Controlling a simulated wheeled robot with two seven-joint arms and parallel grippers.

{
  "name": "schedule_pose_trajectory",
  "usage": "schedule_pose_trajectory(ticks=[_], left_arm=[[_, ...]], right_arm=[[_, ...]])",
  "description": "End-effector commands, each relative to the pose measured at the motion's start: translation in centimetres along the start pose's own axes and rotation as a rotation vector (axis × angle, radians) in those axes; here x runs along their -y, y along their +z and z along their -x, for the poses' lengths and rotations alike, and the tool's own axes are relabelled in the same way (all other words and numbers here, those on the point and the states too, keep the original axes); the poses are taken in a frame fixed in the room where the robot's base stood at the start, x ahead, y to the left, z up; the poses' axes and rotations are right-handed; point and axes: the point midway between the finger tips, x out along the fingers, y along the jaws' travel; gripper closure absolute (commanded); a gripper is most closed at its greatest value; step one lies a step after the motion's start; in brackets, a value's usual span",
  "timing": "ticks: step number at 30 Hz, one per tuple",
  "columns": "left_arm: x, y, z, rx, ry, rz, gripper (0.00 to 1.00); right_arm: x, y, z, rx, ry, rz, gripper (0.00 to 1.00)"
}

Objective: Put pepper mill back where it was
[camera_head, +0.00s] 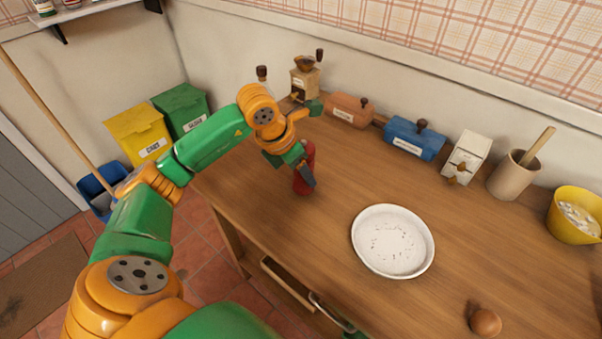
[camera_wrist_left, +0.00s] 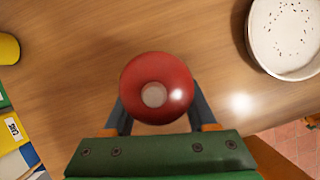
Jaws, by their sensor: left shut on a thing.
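The red pepper mill (camera_head: 304,175) is upright over the left part of the wooden table. Its round red top with a pale grey centre (camera_wrist_left: 153,94) fills the middle of the left wrist view. My left gripper (camera_head: 306,172) is shut on it, with a dark finger on each side of it. I cannot tell whether its base touches the tabletop. A small green and grey part at the bottom edge of the head view (camera_head: 346,325) may be my right gripper; its jaws cannot be made out.
A white speckled dish (camera_head: 420,266) lies right of the mill; an egg (camera_head: 485,322) is near the front. Along the wall stand a coffee grinder (camera_head: 305,78), brown box (camera_head: 349,111), blue box (camera_head: 414,140), white dispenser (camera_head: 467,157), utensil pot (camera_head: 512,178) and yellow bowl (camera_head: 574,217).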

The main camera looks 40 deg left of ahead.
Motion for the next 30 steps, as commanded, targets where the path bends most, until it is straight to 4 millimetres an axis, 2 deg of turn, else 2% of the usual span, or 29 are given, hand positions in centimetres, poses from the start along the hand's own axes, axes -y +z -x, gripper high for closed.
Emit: schedule_pose_trajectory(ticks=[3, 13, 14, 15, 17, 25, 28, 30], left_arm=[[0.0, -0.6, -1.2, -0.001, 0.0, 0.0, 1.0], [0.0, -0.7, -1.7, 0.003, 0.0, -0.001, 1.0], [0.1, -0.7, -1.6, 0.002, 0.0, -0.001, 0.37], [0.1, -0.7, -1.6, 0.002, 0.0, 0.0, 0.27], [0.1, -0.7, -1.6, 0.002, 0.0, 0.0, 0.13], [0.1, -0.6, -1.5, 0.002, 0.0, 0.0, 0.13], [0.0, -0.5, -0.6, 0.003, 0.002, -0.001, 0.13], [-0.1, -0.4, 0.9, 0.005, 0.004, 0.0, 0.13]], right_arm=[[0.0, -0.1, 0.3, -0.001, 0.0, -0.001, 0.1], [0.3, -0.2, -0.2, -0.004, -0.004, -0.002, 0.1], [0.3, -0.2, -0.1, -0.004, -0.004, -0.002, 0.1], [0.3, -0.2, -0.1, -0.004, -0.004, -0.002, 0.1], [0.3, -0.2, -0.1, -0.004, -0.004, -0.002, 0.1], [0.3, -0.2, 0.0, -0.004, -0.004, -0.002, 0.1], [0.3, -0.2, 0.3, -0.004, -0.004, -0.002, 0.1], [0.3, -0.2, 0.3, -0.004, -0.004, -0.002, 0.1]])
